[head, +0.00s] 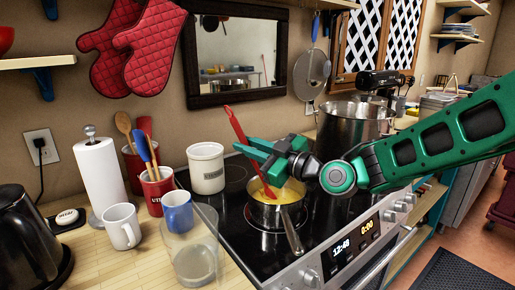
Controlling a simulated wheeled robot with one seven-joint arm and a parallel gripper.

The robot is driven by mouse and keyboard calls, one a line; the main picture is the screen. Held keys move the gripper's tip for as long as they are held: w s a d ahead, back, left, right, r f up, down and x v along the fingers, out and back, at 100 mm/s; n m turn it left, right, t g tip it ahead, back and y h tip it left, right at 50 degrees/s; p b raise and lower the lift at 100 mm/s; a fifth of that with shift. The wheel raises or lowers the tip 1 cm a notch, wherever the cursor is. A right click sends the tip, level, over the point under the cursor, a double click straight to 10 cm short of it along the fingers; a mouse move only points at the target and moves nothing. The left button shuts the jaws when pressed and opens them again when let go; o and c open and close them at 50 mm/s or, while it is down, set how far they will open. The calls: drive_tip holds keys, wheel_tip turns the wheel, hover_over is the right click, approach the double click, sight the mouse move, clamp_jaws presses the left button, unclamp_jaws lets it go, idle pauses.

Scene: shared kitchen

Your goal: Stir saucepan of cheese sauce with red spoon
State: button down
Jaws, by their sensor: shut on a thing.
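The saucepan (279,218) stands on the front burner of the black glass stovetop, its handle pointing toward the front of the stove. Yellow cheese sauce (284,194) shows inside it. My green gripper (256,151) is above the pan, shut on the red spoon (238,126). The spoon is tilted, its upper end leaning up and to the left. Its lower part runs down into the pan, and its tip is hidden in the sauce. The fingers cover part of the spoon's shaft.
A large steel pot (352,135) stands behind my arm on the right. A white crock (206,168) stands left of the pan. A clear container (193,262), a blue cup (178,212) and a white mug (122,227) crowd the left counter.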

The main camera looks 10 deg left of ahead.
drive_tip(key=shift+s+d, duration=0.85)
drive_tip(key=shift+s, duration=2.1)
drive_tip(key=shift+w+d, duration=0.3)
drive_tip(key=shift+w, duration=0.65)
drive_tip(key=shift+w+d, duration=0.25)
drive_tip(key=shift+w, duration=0.7)
drive_tip(key=shift+w+d, duration=0.3)
drive_tip(key=shift+w, duration=0.65)
wheel_tip(320, 180, up, 12)
drive_tip(key=shift+f, duration=0.15)
drive_tip(key=shift+s, duration=0.1)
